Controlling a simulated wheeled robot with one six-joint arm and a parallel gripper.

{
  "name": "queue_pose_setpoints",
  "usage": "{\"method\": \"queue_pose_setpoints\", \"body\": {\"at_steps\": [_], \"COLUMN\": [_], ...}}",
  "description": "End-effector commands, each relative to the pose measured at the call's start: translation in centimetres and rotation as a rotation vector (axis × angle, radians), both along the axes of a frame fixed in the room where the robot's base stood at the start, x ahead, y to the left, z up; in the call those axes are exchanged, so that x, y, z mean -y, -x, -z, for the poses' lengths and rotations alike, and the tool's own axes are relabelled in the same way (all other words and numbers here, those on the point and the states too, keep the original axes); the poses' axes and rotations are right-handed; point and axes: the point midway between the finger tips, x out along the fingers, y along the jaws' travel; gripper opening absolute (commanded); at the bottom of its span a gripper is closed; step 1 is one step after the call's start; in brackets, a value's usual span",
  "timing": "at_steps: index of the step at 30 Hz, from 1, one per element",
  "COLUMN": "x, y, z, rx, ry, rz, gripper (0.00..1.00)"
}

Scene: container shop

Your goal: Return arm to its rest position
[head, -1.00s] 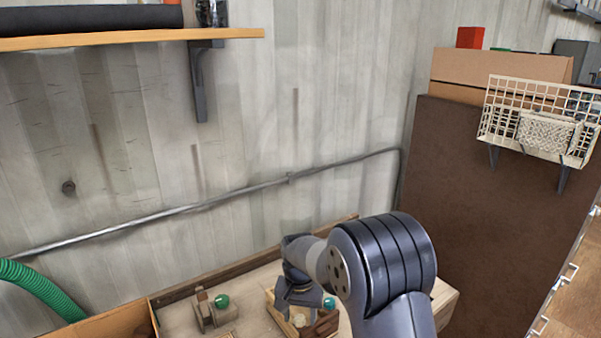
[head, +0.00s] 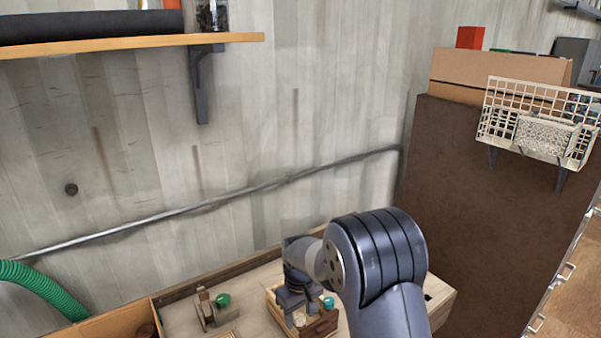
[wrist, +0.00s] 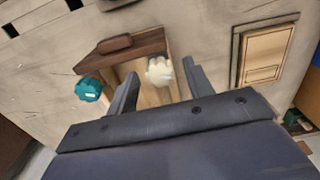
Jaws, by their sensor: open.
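My gripper (wrist: 158,92) is open in the wrist view, its two dark fingers spread above a small wooden box (wrist: 125,46). A pale, cream-coloured rounded object (wrist: 159,71) shows inside the box between the fingertips, and I cannot tell whether they touch it. A teal knob-like object (wrist: 88,89) is beside the box on the left. In the head view my arm reaches down over the wooden box (head: 322,325) on the workbench, and the fingertips are hard to make out there.
The workbench (head: 262,287) stands by the panelled wall. A wooden fixture with a green knob (head: 223,300) sits left of the box. A brown panel (head: 490,225) with a wire basket (head: 538,125) stands at right. A shelf (head: 110,45) is at upper left.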

Motion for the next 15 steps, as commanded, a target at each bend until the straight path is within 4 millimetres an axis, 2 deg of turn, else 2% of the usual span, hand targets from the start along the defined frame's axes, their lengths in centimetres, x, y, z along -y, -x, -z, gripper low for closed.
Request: {"method": "queue_pose_setpoints", "body": {"at_steps": [9, 15], "x": [0.0, 0.0], "y": [0.0, -0.1], "z": [-0.2, -3.0], "rx": [0.0, 0.005], "ry": [0.0, -0.002], "rz": [-0.251, -0.259], "gripper": [0.49, 0.49]}}
